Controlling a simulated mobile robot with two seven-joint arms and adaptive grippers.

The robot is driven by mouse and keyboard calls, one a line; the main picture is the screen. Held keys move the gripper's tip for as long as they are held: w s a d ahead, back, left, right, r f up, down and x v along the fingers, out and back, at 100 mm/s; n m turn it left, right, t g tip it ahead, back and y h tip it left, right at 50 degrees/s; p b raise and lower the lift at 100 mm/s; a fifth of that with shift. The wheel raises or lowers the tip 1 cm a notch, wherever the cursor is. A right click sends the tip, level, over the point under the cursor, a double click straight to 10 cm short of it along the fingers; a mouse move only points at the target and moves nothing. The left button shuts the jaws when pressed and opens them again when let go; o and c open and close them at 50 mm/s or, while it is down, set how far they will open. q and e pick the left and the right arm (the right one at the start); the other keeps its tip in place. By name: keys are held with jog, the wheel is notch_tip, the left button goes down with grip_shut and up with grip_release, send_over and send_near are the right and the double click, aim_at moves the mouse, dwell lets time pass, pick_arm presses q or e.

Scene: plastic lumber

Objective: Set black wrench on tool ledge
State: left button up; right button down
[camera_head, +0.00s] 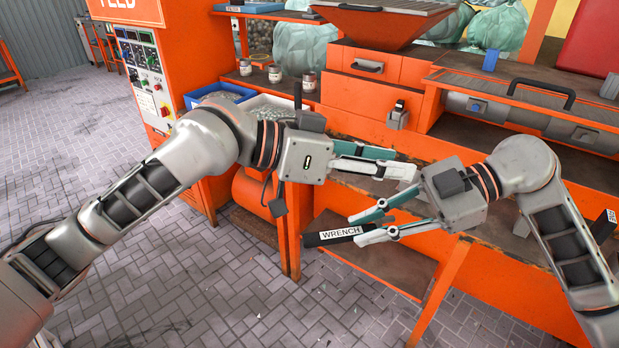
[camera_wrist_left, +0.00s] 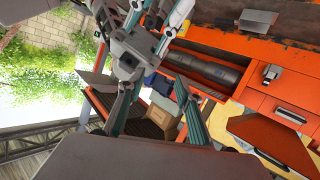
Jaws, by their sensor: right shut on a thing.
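The black wrench (camera_head: 325,238), with a white WRENCH label, is held by its end in my right gripper (camera_head: 357,227), in front of the orange bench. It points left in the head view, above a lower shelf. My left gripper (camera_head: 408,170) is above and beyond it, empty. Its teal fingers stand apart in the left wrist view (camera_wrist_left: 155,118). The wrench does not show clearly in the left wrist view. No surface is marked as the tool ledge; an orange-edged shelf (camera_head: 375,262) lies below and behind the wrench.
The orange machine with drawers (camera_head: 368,68) and a bench top stands behind both arms. A grey cylinder (camera_head: 530,122) lies along the right. The paved floor (camera_head: 190,290) is clear at front left.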

pick_arm(q)
jog(key=s+a+m+g+y, duration=0.2)
jog(key=s+y, duration=0.3)
jog(key=y, duration=0.5)
send_near(340, 233)
notch_tip(340, 233, up, 3)
jog(key=s, duration=0.1)
jog(key=shift+m+t, duration=0.4)
jog(key=shift+t, duration=0.1)
jog(key=x, duration=0.7)
jog(key=a+x, duration=0.1)
jog(key=x, duration=0.3)
jog(key=shift+s+f, duration=0.1)
jog(key=shift+f, duration=0.3)
grip_shut()
pick_arm(e)
jog(key=c, duration=1.9)
grip_release()
jog(key=shift+d, duration=0.1)
